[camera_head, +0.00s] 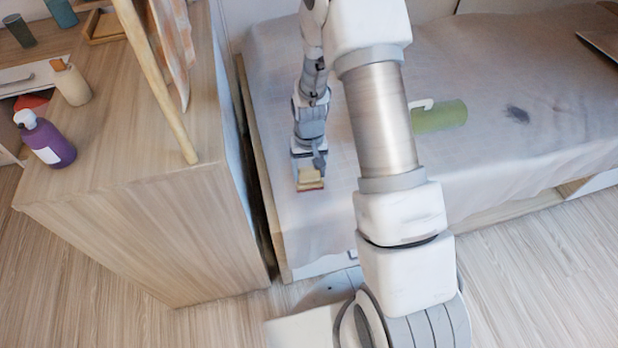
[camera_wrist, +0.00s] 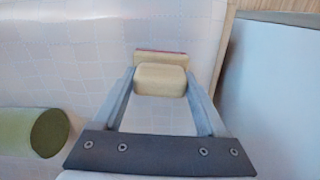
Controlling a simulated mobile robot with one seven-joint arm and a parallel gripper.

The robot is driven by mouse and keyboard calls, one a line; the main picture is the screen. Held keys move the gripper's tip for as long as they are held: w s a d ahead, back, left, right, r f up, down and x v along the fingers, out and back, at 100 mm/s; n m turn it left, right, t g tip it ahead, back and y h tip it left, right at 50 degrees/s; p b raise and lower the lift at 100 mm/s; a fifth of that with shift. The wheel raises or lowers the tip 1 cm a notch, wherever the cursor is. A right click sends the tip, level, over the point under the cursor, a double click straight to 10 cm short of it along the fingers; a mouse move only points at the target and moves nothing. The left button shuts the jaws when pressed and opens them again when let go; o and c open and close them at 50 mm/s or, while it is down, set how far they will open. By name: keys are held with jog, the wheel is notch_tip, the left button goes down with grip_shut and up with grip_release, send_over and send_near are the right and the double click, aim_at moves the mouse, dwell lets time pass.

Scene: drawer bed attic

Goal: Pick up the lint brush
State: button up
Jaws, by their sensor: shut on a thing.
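The lint brush (camera_wrist: 161,79) appears to be the small tan block with a thin reddish edge, seen between my fingers in the wrist view. My gripper (camera_wrist: 160,88) is shut on it, one finger at each side. In the head view the brush (camera_head: 310,184) shows at the tip of my gripper (camera_head: 309,172), over the near left part of the bed. I cannot tell whether it touches the sheet.
A green cylinder (camera_head: 438,116) with a white hooked part lies on the bed (camera_head: 545,110) to the right, behind my arm. A wooden cabinet (camera_head: 150,220) stands close on the left, bearing a purple bottle (camera_head: 48,143) and a cream container (camera_head: 72,85).

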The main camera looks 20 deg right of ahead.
aim_at(310, 167)
jog(key=c, duration=0.3)
jog(key=shift+c, duration=0.2)
jog(key=shift+r, duration=0.15)
jog(key=shift+r, duration=0.3)
jog(key=r+p, duration=0.1)
jog(key=r, duration=0.1)
jog(key=r+p, duration=0.1)
jog(key=r, duration=0.1)
jog(key=shift+w+d, duration=0.15)
jog(key=shift+w, duration=0.05)
jog(key=w+d+r+p, duration=0.2)
jog(key=w+d+r, duration=0.3)
jog(key=d, duration=0.4)
jog(key=shift+w+d+r, duration=0.3)
jog(key=shift+d+r, duration=0.05)
jog(key=shift+r, duration=0.2)
